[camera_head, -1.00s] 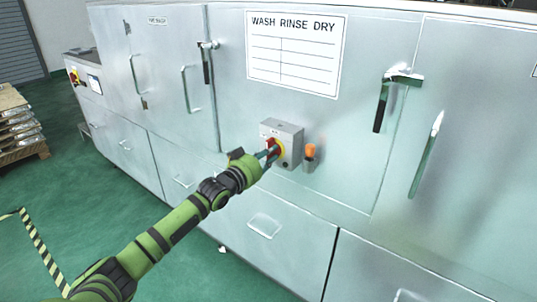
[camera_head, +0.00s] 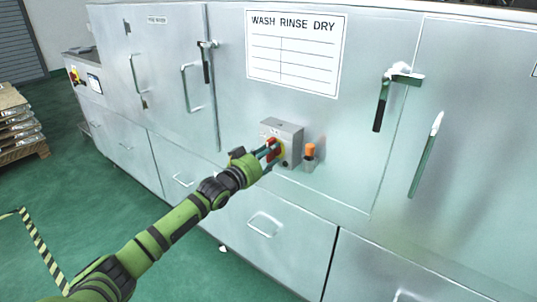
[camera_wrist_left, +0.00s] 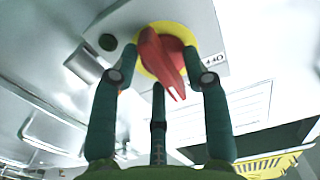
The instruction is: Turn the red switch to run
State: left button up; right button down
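The red switch (camera_head: 272,148) sits on a yellow disc on a small grey box (camera_head: 290,133) fixed to the front of the metal washer. My left gripper (camera_head: 266,154) reaches it from the left and partly covers it. In the left wrist view, the red switch's handle (camera_wrist_left: 162,62) stands out between the dark green fingers of my left gripper (camera_wrist_left: 160,58). The fingertips bend inward on both sides of the handle, close against its base. The handle looks slanted in that view. My right gripper is not in view.
An orange-topped lamp (camera_head: 310,151) is just right of the box. Door handles stand out from the washer, including a dark lever (camera_head: 381,104). A pallet of castings (camera_head: 17,127) stands at the far left.

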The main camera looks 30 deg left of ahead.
pick_arm(q)
jog(key=shift+s+f, duration=0.1)
jog(key=shift+s, duration=0.35)
jog(key=s, duration=1.1)
jog(key=shift+a, duration=0.45)
